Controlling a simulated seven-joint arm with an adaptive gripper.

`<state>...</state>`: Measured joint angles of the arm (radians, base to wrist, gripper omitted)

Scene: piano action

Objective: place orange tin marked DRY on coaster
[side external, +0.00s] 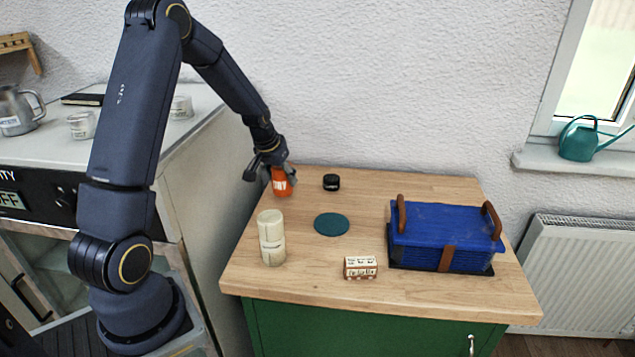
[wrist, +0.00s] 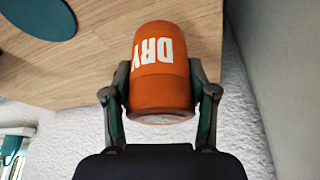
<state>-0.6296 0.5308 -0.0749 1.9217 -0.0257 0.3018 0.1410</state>
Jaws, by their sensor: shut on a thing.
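The orange tin marked DRY (side external: 281,183) is at the back left of the wooden worktop. In the wrist view the tin (wrist: 160,75) sits between both fingers, its white letters upside down. My gripper (side external: 275,176) is shut on the tin; in the wrist view the gripper (wrist: 161,95) has a finger against each side. I cannot tell whether the tin touches the worktop. The coaster is a round teal disc (side external: 331,224) lying flat and bare near the middle of the worktop. Its edge also shows at the top left of the wrist view (wrist: 35,25).
A small black jar (side external: 331,182) stands behind the coaster. A cream cylinder stack (side external: 271,238) stands to its left front, and a small patterned box (side external: 360,267) lies in front. A blue lidded basket (side external: 445,238) fills the right side. The worktop (side external: 300,207) is clear between tin and coaster.

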